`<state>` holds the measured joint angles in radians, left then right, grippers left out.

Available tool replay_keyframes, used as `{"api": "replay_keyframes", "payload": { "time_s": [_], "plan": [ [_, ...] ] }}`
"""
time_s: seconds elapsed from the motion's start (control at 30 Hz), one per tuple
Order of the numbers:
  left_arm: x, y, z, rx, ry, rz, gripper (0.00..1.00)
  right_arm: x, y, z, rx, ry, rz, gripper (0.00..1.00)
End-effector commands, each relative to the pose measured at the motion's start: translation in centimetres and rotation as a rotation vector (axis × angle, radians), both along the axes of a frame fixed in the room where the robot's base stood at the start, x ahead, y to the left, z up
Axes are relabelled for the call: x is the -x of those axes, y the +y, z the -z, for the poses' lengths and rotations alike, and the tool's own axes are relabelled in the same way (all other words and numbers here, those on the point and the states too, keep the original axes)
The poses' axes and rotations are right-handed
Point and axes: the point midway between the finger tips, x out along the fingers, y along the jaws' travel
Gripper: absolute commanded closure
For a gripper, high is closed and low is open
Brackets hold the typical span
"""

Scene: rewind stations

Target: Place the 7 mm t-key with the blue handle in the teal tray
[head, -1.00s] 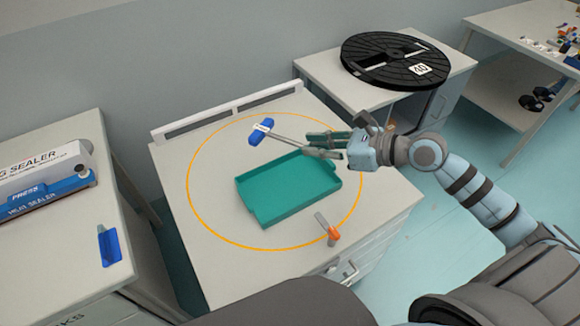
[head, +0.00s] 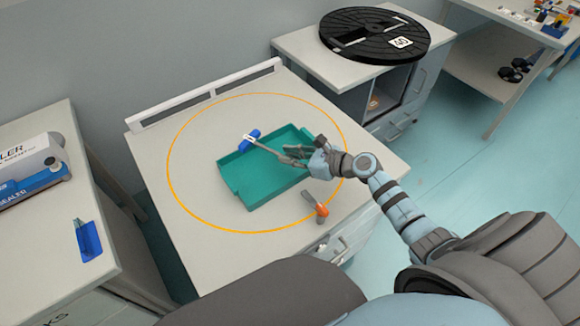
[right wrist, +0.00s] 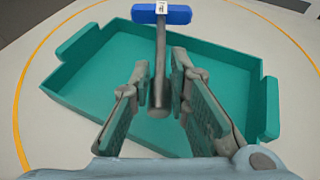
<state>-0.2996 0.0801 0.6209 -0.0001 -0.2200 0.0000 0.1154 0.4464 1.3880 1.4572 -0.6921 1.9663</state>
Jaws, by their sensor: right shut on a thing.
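The t-key with the blue handle (head: 250,139) has a grey shaft. My right gripper (head: 289,155) is shut on the shaft. In the right wrist view the blue handle (right wrist: 179,14) points away from me, and the shaft (right wrist: 160,50) runs back between the fingers of the gripper (right wrist: 158,84). The teal tray (head: 262,186) lies on the bench under the gripper. In the right wrist view the tray floor (right wrist: 92,68) shows below the shaft, and the handle overlaps the tray's far rim. The key's height above the tray is unclear. My left gripper is out of view.
A tool with an orange part (head: 318,207) lies on the bench right of the tray. A black reel (head: 376,36) lies on the table behind. A blue holder (head: 88,240) and a heat sealer (head: 32,178) are on the left bench.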

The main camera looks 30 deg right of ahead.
Motion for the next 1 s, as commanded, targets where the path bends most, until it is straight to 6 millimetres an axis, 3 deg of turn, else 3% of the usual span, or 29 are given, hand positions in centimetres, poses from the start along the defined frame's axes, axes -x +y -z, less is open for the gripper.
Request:
{"api": "replay_keyframes", "payload": {
  "time_s": [0.03,0.1,0.67,0.7,0.8,1.0],
  "plan": [
    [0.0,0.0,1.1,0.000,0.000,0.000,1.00,0.0,0.0,1.5,-0.002,0.001,0.002,1.00],
    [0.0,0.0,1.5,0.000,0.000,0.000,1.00,0.0,0.0,2.2,-0.001,0.001,0.002,1.00],
    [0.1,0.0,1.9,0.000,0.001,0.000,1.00,0.0,0.0,3.0,-0.001,-0.001,0.001,1.00],
    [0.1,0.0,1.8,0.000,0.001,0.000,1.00,0.0,0.0,3.0,0.000,0.000,0.001,0.80],
    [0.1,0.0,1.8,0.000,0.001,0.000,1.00,0.0,0.0,3.0,0.000,0.000,0.001,0.65],
    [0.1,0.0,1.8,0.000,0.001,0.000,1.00,0.0,0.0,2.9,0.000,0.000,0.001,0.64]
  ]
}}
